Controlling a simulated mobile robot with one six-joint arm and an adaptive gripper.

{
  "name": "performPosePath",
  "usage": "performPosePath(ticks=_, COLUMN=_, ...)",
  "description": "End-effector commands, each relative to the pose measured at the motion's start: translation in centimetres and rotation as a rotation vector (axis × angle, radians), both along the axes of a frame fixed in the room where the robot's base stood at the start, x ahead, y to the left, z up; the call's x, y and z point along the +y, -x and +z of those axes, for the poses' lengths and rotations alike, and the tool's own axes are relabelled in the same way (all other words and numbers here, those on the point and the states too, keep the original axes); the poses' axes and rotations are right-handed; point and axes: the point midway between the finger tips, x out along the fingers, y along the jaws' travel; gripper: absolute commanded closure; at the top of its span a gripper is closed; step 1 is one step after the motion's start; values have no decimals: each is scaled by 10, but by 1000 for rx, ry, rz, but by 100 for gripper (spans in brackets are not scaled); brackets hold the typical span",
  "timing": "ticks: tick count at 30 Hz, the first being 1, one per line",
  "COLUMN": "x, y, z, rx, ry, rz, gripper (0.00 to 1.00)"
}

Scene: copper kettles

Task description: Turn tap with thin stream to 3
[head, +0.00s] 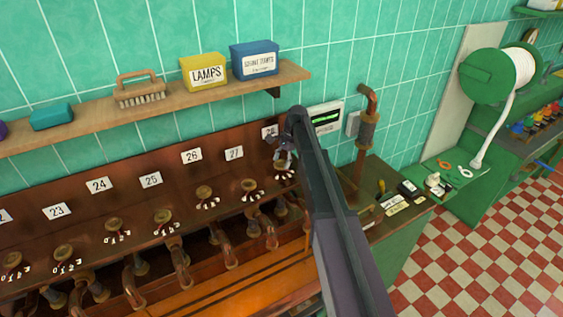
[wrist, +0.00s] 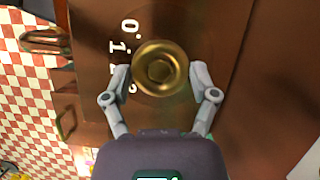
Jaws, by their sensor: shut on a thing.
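A row of brass tap knobs runs along the brown wooden panel (head: 120,195) in the head view, each above a small 0 to 3 scale. My gripper (head: 283,158) is at the rightmost visible knob, under a partly covered plate that seems to read 28. In the wrist view my gripper (wrist: 160,76) is shut on this round brass knob (wrist: 161,66), one finger on each side. White scale digits (wrist: 120,50) lie left of the knob; 0, 1 and 2 show, and the left finger covers the lower end. The knob's pointer cannot be made out. No thin stream can be picked out.
Neighbouring knobs 27 (head: 249,185) and 26 (head: 204,192) stand to the left. Copper spouts (head: 180,262) stick out below. A shelf (head: 150,108) with a brush and boxes hangs above. A copper pipe (head: 362,150) rises at the right.

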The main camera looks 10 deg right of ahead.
Motion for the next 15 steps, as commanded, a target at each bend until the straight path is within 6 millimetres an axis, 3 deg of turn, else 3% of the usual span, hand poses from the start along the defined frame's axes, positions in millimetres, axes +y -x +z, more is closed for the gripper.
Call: performPosePath(ticks=15, x=0, y=1, z=0, rx=1, ry=1, rz=61, gripper=72)
